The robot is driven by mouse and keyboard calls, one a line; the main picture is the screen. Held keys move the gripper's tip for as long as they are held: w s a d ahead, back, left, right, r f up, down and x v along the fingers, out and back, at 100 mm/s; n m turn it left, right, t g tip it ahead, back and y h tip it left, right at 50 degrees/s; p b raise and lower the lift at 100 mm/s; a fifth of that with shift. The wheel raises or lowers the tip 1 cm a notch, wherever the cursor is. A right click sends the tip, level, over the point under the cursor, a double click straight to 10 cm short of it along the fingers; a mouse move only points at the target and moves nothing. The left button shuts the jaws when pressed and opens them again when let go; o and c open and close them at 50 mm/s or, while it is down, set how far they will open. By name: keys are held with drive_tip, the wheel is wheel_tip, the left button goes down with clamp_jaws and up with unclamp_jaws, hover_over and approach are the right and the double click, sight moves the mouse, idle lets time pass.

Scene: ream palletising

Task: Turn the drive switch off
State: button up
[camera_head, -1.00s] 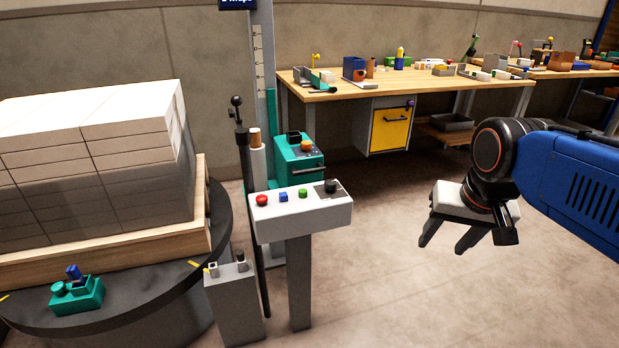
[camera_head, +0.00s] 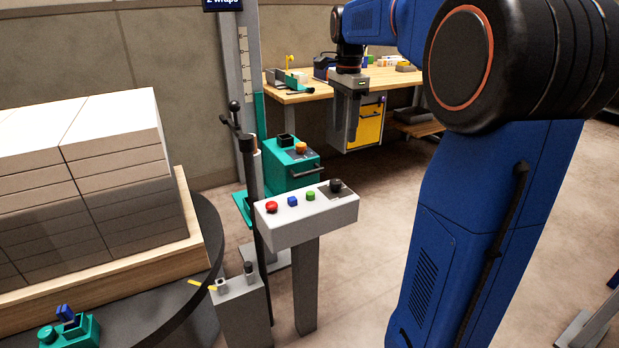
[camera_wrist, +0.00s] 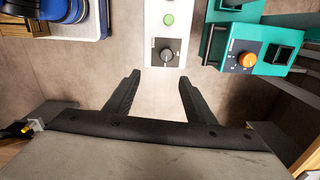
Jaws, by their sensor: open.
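A white control panel (camera_head: 290,232) on a grey post carries a red button (camera_head: 271,207), a blue button (camera_head: 292,201), a green button (camera_head: 310,196) and a black rotary knob (camera_head: 336,186) on a dark plate. The knob (camera_wrist: 166,55) also shows in the wrist view, its pointer too small to read surely. An orange knob (camera_head: 300,148) sits on a teal box; it shows in the wrist view (camera_wrist: 247,60). No label tells which knob is the drive switch. My gripper (camera_head: 352,138) is open and empty, fingers downward, above the panel's level. In the wrist view its fingers (camera_wrist: 159,82) point toward the black knob, apart from it.
A wrapped-looking ream stack (camera_head: 90,170) stands on a wooden pallet (camera_head: 140,262) over a dark turntable at left. A tall mast (camera_head: 229,70) rises behind the panel. A workbench (camera_head: 300,96) stands at the back. Open floor lies right of the panel.

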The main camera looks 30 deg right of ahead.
sight(336, 181)
drive_tip(key=shift+m, duration=0.3)
drive_tip(key=f, duration=0.5)
drive_tip(key=w+f, duration=0.1)
drive_tip(key=f, duration=0.5)
drive_tip(key=w+f, duration=0.1)
drive_tip(key=f, duration=0.5)
drive_tip(key=shift+a+f, duration=0.15)
drive_tip(key=shift+a, duration=0.1)
drive_tip(key=c, duration=1.1)
